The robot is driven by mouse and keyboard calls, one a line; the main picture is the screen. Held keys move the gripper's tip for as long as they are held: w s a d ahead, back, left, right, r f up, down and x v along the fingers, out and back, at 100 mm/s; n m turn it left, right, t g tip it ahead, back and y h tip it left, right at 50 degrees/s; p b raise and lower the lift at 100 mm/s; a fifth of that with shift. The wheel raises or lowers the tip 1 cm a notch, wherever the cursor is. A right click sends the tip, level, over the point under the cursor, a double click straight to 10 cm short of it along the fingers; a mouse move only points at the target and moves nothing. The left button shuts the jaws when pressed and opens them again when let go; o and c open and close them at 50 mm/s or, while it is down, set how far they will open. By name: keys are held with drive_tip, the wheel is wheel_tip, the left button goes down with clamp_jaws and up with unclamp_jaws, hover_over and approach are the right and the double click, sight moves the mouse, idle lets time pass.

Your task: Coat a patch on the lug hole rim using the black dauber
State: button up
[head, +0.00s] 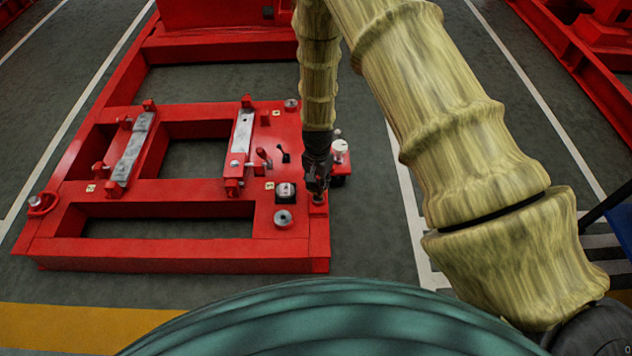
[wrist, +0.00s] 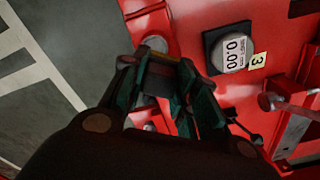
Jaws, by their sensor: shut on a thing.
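My gripper (head: 317,190) points down over the right edge of the red frame. In the wrist view its green-padded fingers (wrist: 168,88) are shut on a dark piece, taken as the black dauber (wrist: 152,84); the fingers hide most of it. A grey round lug face (wrist: 155,44) shows just beyond the fingertips, on the red metal. In the head view the gripper covers this spot, and only the red lug (head: 319,210) shows below it. I cannot tell whether the dauber touches the rim, nor see any coating.
A dial block reading 0.00 (wrist: 231,50), with a tag marked 3, sits close beside the fingers; it also shows in the head view (head: 286,192). A grey disc (head: 283,217), small levers (head: 284,154) and a white-topped part (head: 339,147) stand nearby.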

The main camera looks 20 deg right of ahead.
drive_tip(key=shift+f, duration=0.75)
drive_tip(key=shift+s+r, duration=0.1)
idle(0.3)
drive_tip(key=shift+s+a+r+p, duration=0.1)
drive_tip(key=shift+s+p, duration=0.2)
drive_tip(key=shift+p, duration=0.15)
drive_tip(key=shift+s, duration=0.15)
drive_tip(key=shift+s, duration=0.1)
drive_tip(key=shift+s+a+p, duration=0.2)
drive_tip(key=shift+s+p, duration=0.25)
drive_tip(key=shift+p, duration=0.05)
drive_tip(key=shift+s+a+f+p, duration=0.15)
drive_tip(key=shift+s+f+p, duration=0.1)
drive_tip(key=shift+s+p, duration=0.25)
